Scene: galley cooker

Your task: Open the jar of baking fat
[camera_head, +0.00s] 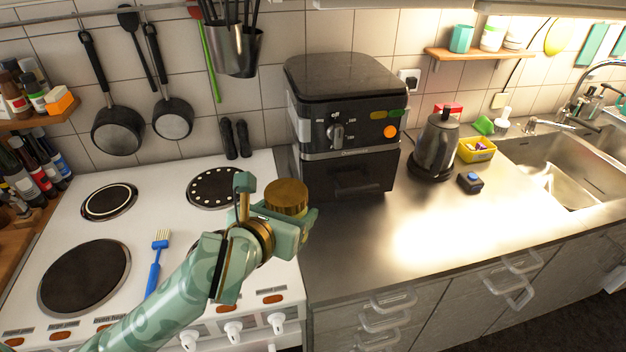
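A jar with a ribbed gold-brown lid (286,196) stands near the cooker's right edge, beside the counter. The lid is on and its top faces up. Most of the jar's body is hidden behind my gripper. My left gripper (277,203) comes in from the lower left, its green fingers spread wide. One finger is left of the lid with a visible gap; the other is in front and to the right, close to the jar. I cannot tell whether that finger touches it. My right gripper is out of view.
A blue brush (154,267) lies on the white cooker top (190,240) among dark hotplates. A black appliance (345,120) stands behind the jar. The front counter (400,235) is clear.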

